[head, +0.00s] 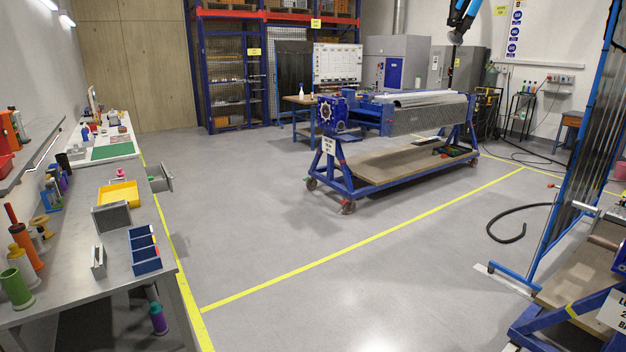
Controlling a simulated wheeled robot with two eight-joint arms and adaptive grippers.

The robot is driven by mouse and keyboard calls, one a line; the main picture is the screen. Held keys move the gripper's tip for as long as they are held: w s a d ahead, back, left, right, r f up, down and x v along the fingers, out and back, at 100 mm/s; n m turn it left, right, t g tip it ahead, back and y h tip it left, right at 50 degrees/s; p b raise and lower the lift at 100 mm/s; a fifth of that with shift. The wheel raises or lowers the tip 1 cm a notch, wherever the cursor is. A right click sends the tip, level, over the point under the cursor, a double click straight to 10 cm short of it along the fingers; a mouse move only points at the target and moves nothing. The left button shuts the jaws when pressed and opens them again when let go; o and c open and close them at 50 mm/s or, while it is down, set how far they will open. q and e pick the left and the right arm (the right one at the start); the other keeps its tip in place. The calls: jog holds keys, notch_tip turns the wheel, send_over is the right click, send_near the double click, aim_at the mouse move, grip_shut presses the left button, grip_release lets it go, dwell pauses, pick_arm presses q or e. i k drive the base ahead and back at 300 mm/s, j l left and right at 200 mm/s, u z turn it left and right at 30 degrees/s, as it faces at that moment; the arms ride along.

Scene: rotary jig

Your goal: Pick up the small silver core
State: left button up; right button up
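A small silver-grey finned block (111,217), which looks like the small silver core, stands on the grey workbench (75,282) at the left. A smaller silver-grey piece (98,262) stands upright nearer the front of the same bench; its details are too small to tell. A much larger silver core (435,115) lies on the blue wheeled jig (385,190) in the middle of the room. Neither of my grippers shows in the head view.
A blue divided bin (144,251) and a yellow tray (119,194) sit near the blocks. Spools (25,245) crowd the bench's left side. A grey fixture (160,178) juts from the bench edge. Open floor (260,240) lies right of the bench; a black hose (508,238) lies farther right.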

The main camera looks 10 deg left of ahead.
aim_at(111, 217)
jog(key=i+u, duration=0.15)
jog(key=i, duration=0.35)
jog(key=i+u, duration=0.15)
jog(key=i, duration=0.35)
jog(key=i+l+u, duration=0.15)
jog(key=i, duration=0.35)
jog(key=i+l+u, duration=0.15)
jog(key=i, duration=0.3)
jog(key=i+l+u, duration=0.2)
jog(key=i, duration=0.3)
jog(key=i+l+u, duration=0.15)
jog(key=i, duration=0.3)
